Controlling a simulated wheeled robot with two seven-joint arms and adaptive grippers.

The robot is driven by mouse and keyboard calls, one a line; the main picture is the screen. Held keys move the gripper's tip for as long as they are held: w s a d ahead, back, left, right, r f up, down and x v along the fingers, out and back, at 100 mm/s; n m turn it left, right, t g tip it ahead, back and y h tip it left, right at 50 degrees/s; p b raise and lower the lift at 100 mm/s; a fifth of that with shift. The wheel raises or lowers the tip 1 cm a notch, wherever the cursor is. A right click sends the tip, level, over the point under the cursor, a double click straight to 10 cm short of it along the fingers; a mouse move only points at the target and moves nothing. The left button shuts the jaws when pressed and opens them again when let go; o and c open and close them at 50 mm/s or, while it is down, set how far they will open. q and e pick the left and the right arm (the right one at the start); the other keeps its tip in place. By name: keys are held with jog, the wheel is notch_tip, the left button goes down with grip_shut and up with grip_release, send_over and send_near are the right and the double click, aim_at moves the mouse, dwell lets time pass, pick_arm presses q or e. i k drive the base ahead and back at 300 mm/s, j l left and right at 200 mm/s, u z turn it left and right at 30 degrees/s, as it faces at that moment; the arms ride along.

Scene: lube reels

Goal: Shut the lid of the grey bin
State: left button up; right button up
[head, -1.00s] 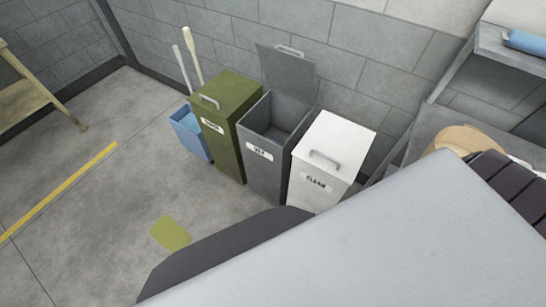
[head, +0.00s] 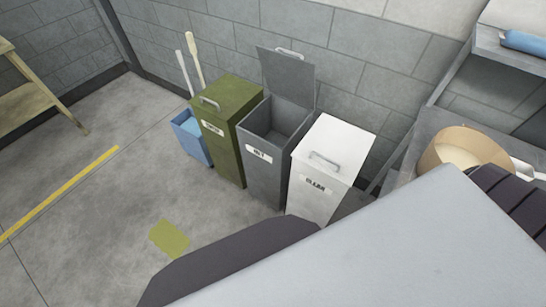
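The grey bin (head: 263,165) stands against the block wall, between the green bin and the white bin. A label on its front appears to read "WET". Its grey lid (head: 287,80) is up, standing nearly upright at the back edge, with a light handle at its top. The inside of the bin shows dark and looks empty from here. Neither of my grippers shows in the head view; a large pale part and dark parts, which look like my own body, fill the bottom right.
A green bin (head: 222,130) and a white bin (head: 328,165), both closed, flank it. A blue bucket (head: 190,140) with two handles stands left. A shelf (head: 515,55) and a round tan container (head: 465,150) are at right. Floor at left is open.

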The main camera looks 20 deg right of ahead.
aim_at(291, 77)
jog(key=i+z, duration=0.75)
jog(key=z, duration=0.2)
jog(key=k+j, duration=0.2)
jog(key=k, duration=0.15)
jog(key=k+j+u, duration=0.1)
jog(key=k, duration=0.3)
jog(key=k+j, duration=0.3)
jog(key=k, duration=0.05)
